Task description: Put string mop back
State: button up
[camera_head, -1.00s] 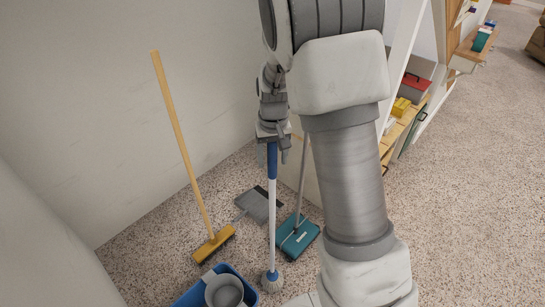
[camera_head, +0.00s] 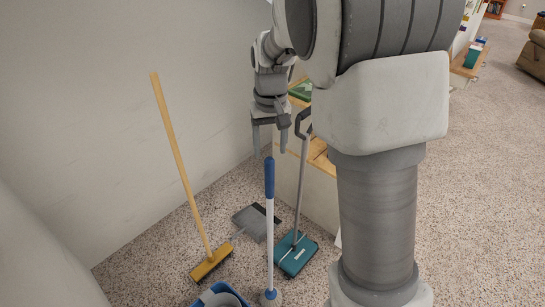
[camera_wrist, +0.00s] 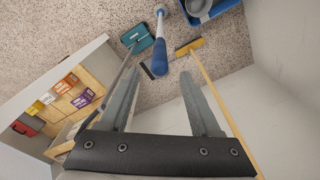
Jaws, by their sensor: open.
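The string mop (camera_head: 269,215) has a blue grip, a white pole and a small pale head on the floor. It stands nearly upright beside the blue bucket (camera_head: 220,296). My gripper (camera_head: 269,148) is open and empty, just above the top of the mop's grip. In the wrist view the mop (camera_wrist: 176,34) shows beyond the two open fingertips of my gripper (camera_wrist: 158,82), apart from them. The mop's head is partly cut off at the lower edge of the head view and hidden behind its own handle in the wrist view.
A yellow broom (camera_head: 181,165) leans on the wall at left. A grey dustpan (camera_head: 252,222) and a teal sweeper (camera_head: 295,253) stand close to the mop. A white shelf unit (camera_head: 318,190) is at right. Speckled floor (camera_head: 480,200) is free further right.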

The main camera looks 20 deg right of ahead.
jog(key=s+r+t, duration=0.2)
jog(key=s+r, duration=0.8)
jog(key=s, duration=0.2)
jog(key=s+t, duration=0.2)
jog(key=s, duration=0.9)
jog(key=shift+s+r+n+t, duration=0.15)
jog(key=shift+s+n+t, duration=0.15)
jog(key=shift+t, duration=0.1)
jog(key=shift+r, duration=0.2)
